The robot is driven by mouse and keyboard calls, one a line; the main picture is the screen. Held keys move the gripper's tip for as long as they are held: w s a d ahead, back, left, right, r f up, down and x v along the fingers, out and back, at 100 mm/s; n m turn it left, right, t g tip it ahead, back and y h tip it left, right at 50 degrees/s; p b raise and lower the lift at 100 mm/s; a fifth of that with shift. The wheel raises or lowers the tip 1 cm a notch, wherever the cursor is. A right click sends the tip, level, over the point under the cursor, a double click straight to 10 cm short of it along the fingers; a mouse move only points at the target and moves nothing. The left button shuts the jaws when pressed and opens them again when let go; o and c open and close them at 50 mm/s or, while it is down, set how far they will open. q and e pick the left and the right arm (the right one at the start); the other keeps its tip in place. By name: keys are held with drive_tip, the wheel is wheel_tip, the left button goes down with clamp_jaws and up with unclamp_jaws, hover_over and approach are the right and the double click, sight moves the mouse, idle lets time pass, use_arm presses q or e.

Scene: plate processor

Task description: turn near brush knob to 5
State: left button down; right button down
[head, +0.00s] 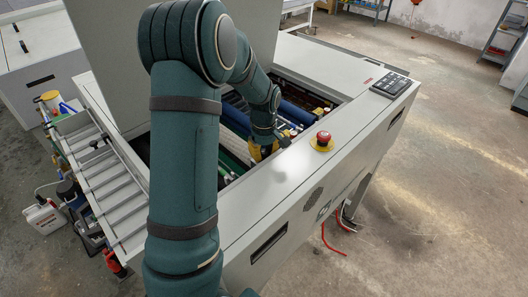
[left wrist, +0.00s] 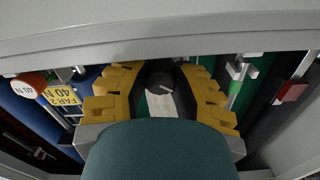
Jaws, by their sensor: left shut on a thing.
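My left gripper (left wrist: 160,72) has two yellow fingers, one on each side of a dark round knob (left wrist: 160,84) with a pale pointer line. It is shut on this knob, which I take to be the near brush knob. A pale plate (left wrist: 161,104) shows just below the knob, but no number on it can be read. In the head view my left gripper (head: 262,151) reaches down into the open plate processor, and the arm hides the knob there. My right gripper is in neither view.
In the left wrist view, a red-ended part marked 40 N (left wrist: 28,85) and a yellow FAR-2 tag (left wrist: 62,95) lie left of the fingers. The processor's front rim (head: 300,165) runs close by the gripper, with a red emergency button (head: 323,138) on it.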

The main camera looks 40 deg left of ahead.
sight(264, 151)
use_arm(q)
drive_tip(key=c, duration=0.7)
unclamp_jaws()
wheel_tip(264, 151, up, 12)
